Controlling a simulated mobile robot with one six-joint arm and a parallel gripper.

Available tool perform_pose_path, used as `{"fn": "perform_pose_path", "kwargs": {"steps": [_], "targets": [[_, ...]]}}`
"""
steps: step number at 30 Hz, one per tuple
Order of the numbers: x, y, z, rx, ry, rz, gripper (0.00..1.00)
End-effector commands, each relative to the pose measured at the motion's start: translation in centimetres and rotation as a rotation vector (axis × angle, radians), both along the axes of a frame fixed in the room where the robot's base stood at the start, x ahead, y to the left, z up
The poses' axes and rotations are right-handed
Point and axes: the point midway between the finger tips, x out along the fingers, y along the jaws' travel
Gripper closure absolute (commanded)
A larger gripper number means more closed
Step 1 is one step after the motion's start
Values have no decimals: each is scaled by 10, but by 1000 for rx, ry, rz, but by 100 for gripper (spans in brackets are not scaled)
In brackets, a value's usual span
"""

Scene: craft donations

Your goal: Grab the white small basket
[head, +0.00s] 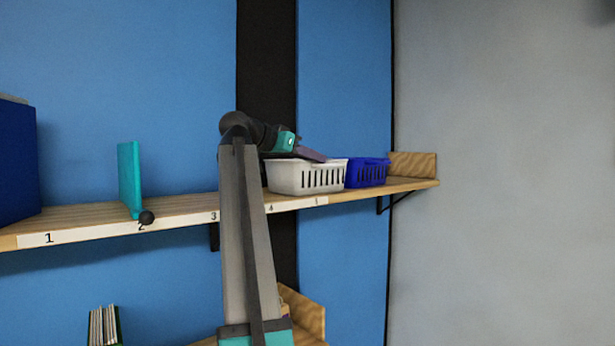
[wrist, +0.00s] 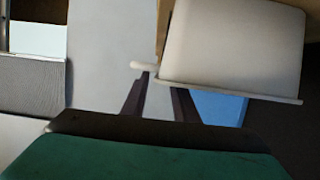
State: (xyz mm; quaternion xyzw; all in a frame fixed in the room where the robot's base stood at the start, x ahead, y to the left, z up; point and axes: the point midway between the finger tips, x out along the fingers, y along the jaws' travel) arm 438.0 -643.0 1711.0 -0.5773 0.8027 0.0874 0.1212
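The white small basket (head: 308,178), with slotted sides, stands on the upper shelf between my arm and a blue basket. My gripper (head: 310,154) reaches over its back left part, with dark purple fingers just above the rim. In the wrist view, a pale basket-like body with a rim (wrist: 232,45) fills the upper right, beyond the fingers. My gripper (wrist: 161,82) shows two fingers apart there, with a gap between them. The left end of the rim is near the left fingertip; I cannot tell whether they touch. My arm hides the basket's left surroundings.
The blue basket (head: 368,172) stands close to the white one's right. A wooden end panel (head: 412,165) closes the shelf (head: 180,205). A teal upright panel (head: 130,178) and a dark blue box (head: 16,160) stand to the left. Books (head: 104,326) are on a lower level.

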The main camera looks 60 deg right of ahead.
Motion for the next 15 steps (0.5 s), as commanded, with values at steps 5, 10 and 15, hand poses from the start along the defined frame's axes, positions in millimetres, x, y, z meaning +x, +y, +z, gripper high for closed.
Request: {"fn": "perform_pose_path", "kwargs": {"steps": [5, 10, 15], "targets": [[-6, -15, -3, 0, 0, 0, 73], [-7, -21, -7, 1, -2, 1, 73], [-6, -21, -7, 0, -1, 2, 73]]}}
